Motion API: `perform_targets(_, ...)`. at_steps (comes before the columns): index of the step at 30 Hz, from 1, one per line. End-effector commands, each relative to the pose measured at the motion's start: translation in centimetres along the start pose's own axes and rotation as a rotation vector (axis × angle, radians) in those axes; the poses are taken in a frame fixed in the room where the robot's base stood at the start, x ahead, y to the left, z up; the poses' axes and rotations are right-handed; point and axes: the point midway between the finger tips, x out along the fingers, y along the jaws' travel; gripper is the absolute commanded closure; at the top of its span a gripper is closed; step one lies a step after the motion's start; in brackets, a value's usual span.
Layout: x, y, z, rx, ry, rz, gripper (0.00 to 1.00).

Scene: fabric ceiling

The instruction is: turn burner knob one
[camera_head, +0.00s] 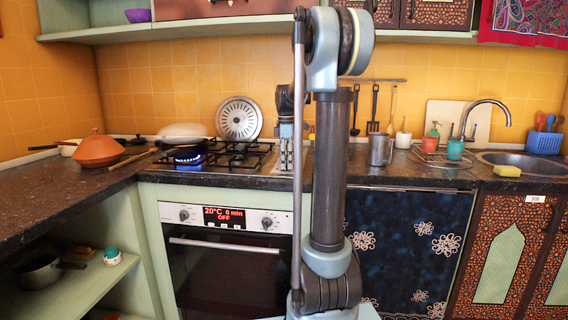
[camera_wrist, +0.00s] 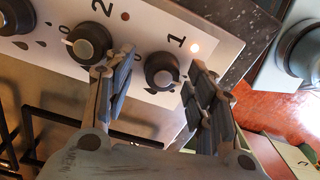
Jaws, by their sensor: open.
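In the wrist view, burner knob one (camera_wrist: 162,70) is a round black knob on a pale control panel, beside the printed "1" and a lit orange light. My gripper (camera_wrist: 162,80) is open, with one finger on each side of this knob. The left finger lies between knob one and burner knob two (camera_wrist: 88,42). Whether the fingers touch knob one, I cannot tell. In the head view, my gripper (camera_head: 287,160) points down at the right end of the stovetop (camera_head: 225,180); the knobs there are hidden by it.
A round perforated metal disc (camera_head: 239,119) leans at the back. A metal mug (camera_head: 380,150) stands on the counter to the right. Black grates (camera_wrist: 48,115) lie near my gripper.

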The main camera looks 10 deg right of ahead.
Motion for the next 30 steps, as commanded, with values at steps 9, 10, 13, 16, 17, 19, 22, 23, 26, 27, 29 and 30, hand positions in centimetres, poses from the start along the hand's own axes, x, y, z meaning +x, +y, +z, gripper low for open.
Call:
perform_targets(9,0.01,0.01,-0.02,0.0,0.0,0.0,0.7)
perform_targets(10,0.01,0.01,-0.02,0.0,0.0,0.0,0.77)
perform_targets(13,0.01,0.04,-0.03,0.0,0.0,0.001,0.94)
perform_targets(16,0.0,-0.01,-0.88,-0.005,0.0,0.001,0.94)
perform_targets(17,0.0,0.04,-0.66,-0.004,0.0,0.001,0.94)
perform_targets(19,-0.01,0.08,-0.63,-0.003,0.0,0.002,0.94)
perform_targets(22,-0.02,0.13,-0.59,0.01,0.001,0.003,0.94)
perform_targets(23,-0.02,0.15,-0.57,0.018,0.002,0.003,0.94)
perform_targets(26,-0.03,0.2,-0.51,0.053,0.004,0.004,0.94)
perform_targets(27,-0.03,0.22,-0.49,0.071,0.005,0.004,0.94)
perform_targets(29,-0.04,0.24,-0.45,0.106,0.007,0.005,0.94)
perform_targets(30,-0.04,0.26,-0.43,0.133,0.009,0.005,0.94)
